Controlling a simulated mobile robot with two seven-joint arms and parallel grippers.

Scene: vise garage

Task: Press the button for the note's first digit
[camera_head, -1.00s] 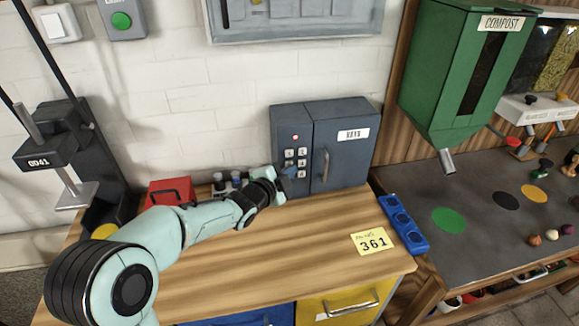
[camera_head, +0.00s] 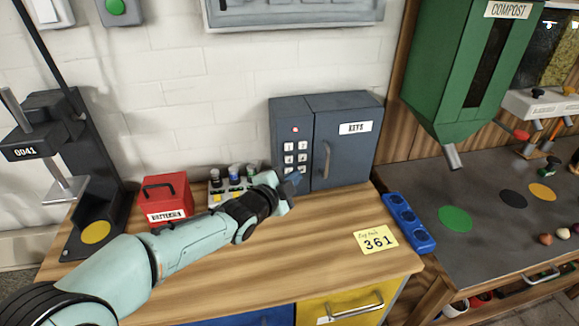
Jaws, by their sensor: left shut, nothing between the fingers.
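A yellow note (camera_head: 376,240) reading 361 lies on the wooden bench top near its front right. A grey-blue key cabinet (camera_head: 345,150) labelled KEYS stands at the back of the bench. Its left panel carries a keypad (camera_head: 295,152) of white buttons in two columns, with a small reddish light above; the digits are too small to read. My left gripper (camera_head: 293,183) is shut and empty, just in front of the keypad's lower part. It hides any buttons lower down. I cannot tell whether it touches the panel. My right gripper is not in view.
A blue socket strip (camera_head: 409,222) lies at the bench's right edge. A green compost dispenser (camera_head: 466,70) hangs at right.

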